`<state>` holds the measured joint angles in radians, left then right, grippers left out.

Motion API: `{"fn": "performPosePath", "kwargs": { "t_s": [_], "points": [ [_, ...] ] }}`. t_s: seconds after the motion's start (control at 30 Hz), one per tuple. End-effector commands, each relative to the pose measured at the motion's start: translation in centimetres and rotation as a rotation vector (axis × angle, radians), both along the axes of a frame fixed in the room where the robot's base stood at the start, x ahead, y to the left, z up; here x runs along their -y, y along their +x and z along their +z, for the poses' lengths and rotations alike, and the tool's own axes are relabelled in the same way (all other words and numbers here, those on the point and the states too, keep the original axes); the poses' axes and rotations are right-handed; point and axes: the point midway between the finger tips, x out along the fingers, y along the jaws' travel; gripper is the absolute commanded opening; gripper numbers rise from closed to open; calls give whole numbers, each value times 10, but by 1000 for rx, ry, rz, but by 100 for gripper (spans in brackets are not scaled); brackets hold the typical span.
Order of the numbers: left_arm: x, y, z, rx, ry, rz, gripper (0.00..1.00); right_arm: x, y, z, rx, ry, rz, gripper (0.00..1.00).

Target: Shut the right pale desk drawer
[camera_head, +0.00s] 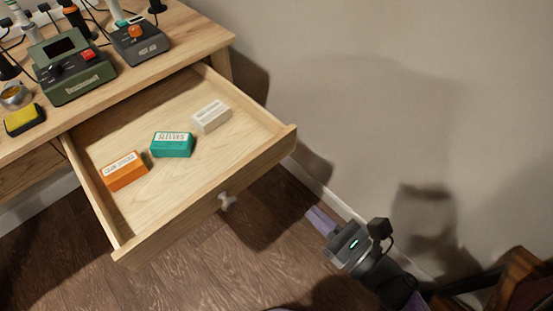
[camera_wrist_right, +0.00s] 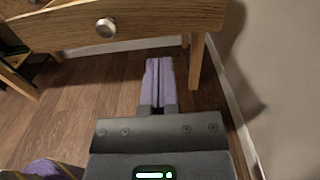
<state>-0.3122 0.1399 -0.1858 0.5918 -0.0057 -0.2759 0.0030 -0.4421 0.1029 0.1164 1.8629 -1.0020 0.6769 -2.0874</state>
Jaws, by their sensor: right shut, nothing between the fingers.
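The right pale desk drawer (camera_head: 190,214) is pulled well out from the desk in the head view. It holds an orange box (camera_head: 124,171), a teal box (camera_head: 172,145) and a white box (camera_head: 211,116). A round metal knob (camera_head: 227,201) sits on its front; the knob also shows in the right wrist view (camera_wrist_right: 106,28). My right gripper (camera_head: 318,220) is shut and empty, to the right of the drawer front and apart from it. In the right wrist view its purple fingers (camera_wrist_right: 159,82) lie together, below and right of the knob. My left gripper is not in view.
The desk top (camera_head: 165,62) carries a green device (camera_head: 72,68), a dark grey device (camera_head: 138,40) and a yellow sponge (camera_head: 24,118). A grey wall (camera_head: 390,90) runs along the right. Wooden floor (camera_head: 190,270) is open before the drawer.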

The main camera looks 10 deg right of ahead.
Motion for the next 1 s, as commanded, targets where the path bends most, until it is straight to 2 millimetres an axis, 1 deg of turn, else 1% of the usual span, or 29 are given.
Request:
{"fn": "performPosePath", "kwargs": {
  "t_s": [0.17,0.4,0.6,0.77,1.0],
  "points": [
    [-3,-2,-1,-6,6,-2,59,-16,28,1,4,3,0,0],
    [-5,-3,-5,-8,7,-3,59,-42,74,1,1,5,-2,0],
    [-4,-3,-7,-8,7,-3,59,-60,104,1,-1,5,-3,0],
    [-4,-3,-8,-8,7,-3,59,-66,116,1,-3,7,-4,0],
    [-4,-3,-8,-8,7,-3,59,-68,118,1,-4,7,-4,0]
  ]
}}
